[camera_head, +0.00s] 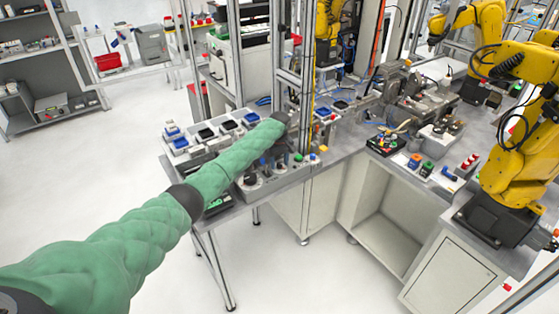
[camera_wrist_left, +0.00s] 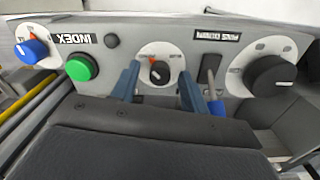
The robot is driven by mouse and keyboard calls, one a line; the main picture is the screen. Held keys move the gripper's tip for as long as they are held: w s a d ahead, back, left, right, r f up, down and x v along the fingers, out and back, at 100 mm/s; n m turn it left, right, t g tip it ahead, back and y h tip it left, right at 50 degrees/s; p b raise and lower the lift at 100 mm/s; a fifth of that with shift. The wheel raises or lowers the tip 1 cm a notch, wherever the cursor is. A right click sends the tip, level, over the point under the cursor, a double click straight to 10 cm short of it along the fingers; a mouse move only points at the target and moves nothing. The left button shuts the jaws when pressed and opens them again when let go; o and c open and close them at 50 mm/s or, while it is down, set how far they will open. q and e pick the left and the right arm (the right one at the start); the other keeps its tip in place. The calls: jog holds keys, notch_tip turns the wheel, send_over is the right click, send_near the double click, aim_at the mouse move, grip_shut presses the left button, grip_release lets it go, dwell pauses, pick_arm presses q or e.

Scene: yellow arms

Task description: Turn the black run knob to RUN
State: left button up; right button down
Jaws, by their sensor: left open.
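In the left wrist view a small black knob (camera_wrist_left: 158,73) sits on a white round dial with an orange mark above it. The two blue fingers of my left gripper (camera_wrist_left: 160,80) are open, one on each side of this knob. I cannot tell whether they touch it. A larger black knob (camera_wrist_left: 270,75) is on another white dial to the right. The dial lettering is upside down and too small to read, so no RUN mark is legible.
On the same panel are a blue knob (camera_wrist_left: 34,50), a green button (camera_wrist_left: 82,68) and a lever (camera_wrist_left: 209,75) close to the right finger. In the head view blue bins (camera_head: 175,137) stand on the bench left of my arm. Yellow robot arms (camera_head: 515,130) stand at the right.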

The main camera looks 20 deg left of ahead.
pick_arm(q)
jog(key=shift+f, duration=0.1)
grip_shut()
